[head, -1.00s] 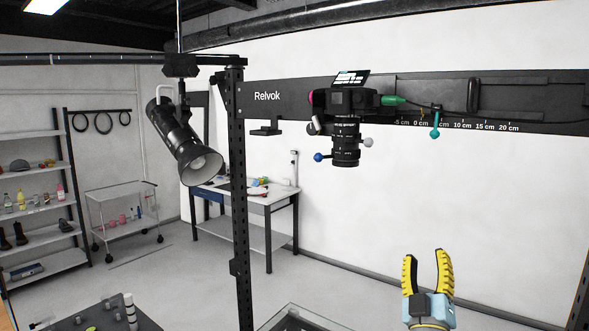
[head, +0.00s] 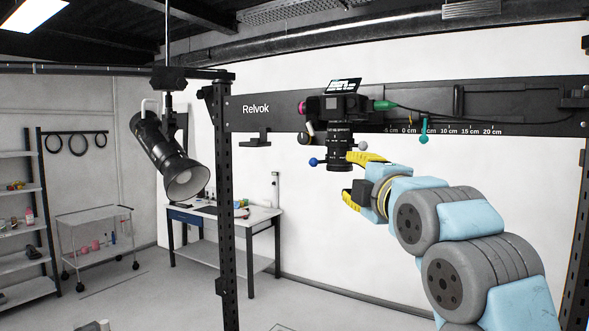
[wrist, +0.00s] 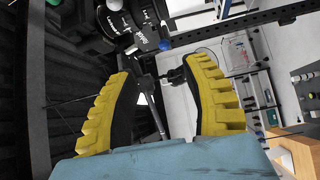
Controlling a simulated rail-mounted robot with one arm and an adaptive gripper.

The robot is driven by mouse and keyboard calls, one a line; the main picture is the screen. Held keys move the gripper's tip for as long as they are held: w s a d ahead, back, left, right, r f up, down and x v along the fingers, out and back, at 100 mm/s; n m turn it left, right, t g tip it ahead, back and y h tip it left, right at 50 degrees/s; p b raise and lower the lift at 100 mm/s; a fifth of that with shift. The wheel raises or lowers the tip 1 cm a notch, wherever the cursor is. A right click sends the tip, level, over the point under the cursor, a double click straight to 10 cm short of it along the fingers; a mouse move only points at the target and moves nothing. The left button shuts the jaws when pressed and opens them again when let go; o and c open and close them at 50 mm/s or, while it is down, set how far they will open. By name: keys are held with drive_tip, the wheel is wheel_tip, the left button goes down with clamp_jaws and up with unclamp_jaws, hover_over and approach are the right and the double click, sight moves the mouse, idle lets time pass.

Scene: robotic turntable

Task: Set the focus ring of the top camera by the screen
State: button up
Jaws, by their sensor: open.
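The top camera (head: 328,106) hangs from the black rail, its lens (head: 339,150) pointing down. Its small tilted screen (head: 344,86) is on top; the readout is too small to read. A lever with a blue ball (head: 313,162) sticks out left of the ringed lens, and a pale ball (head: 363,145) shows on its right. My gripper (head: 348,176) is open and empty, its yellow fingers just right of and below the lens; contact cannot be told. In the wrist view, the lens (wrist: 143,27) and the blue ball (wrist: 165,45) lie beyond my open fingers (wrist: 164,68).
The rail (head: 270,113) carries a centimetre scale and a teal lever (head: 424,137). A green plug with a cable (head: 384,105) joins the camera's right side. A black post (head: 226,200) and a lamp (head: 168,160) stand left. A workbench (head: 245,216) is behind; the air below the lens is clear.

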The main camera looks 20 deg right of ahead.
drive_tip(key=a, duration=0.1)
drive_tip(key=p, duration=0.4)
approach(318, 162)
drive_tip(key=shift+n, duration=0.4)
drive_tip(key=w, duration=0.7)
drive_tip(key=shift+w+d+r, duration=0.15)
drive_tip(key=shift+w+r, duration=0.1)
drive_tip(key=shift+w, duration=0.05)
drive_tip(key=shift+w+p, duration=0.45)
drive_tip(key=shift+w, duration=1.15)
clamp_jaws()
